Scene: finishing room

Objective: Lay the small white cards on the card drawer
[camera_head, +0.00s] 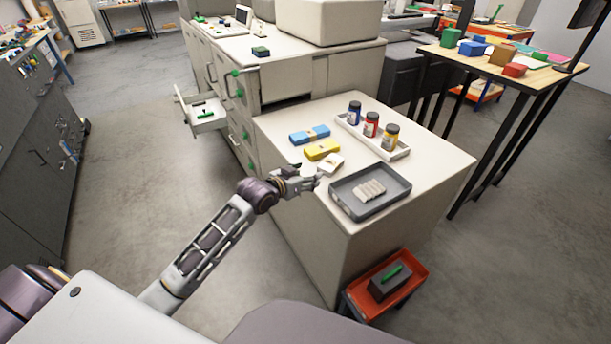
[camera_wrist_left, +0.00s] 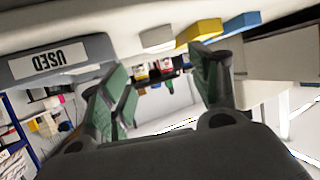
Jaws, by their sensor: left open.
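The small white cards appear to be the white stack (camera_head: 332,161) at the cabinet top's near left edge, beside a yellow pack. It also shows as a pale block (camera_wrist_left: 157,37) in the left wrist view. My left gripper (camera_head: 313,183) is at that edge, just nearer than the white stack and left of the grey tray. In the left wrist view its green-padded fingers (camera_wrist_left: 165,88) are apart with nothing between them. My right gripper is out of view.
A grey tray (camera_head: 345,201) holding pale blocks carries a "USED" label (camera_wrist_left: 62,60). A yellow pack (camera_head: 322,149), a blue pack (camera_head: 309,134) and a white tray (camera_head: 402,155) of three jars share the cabinet top. A red bin (camera_head: 414,286) stands low at the front.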

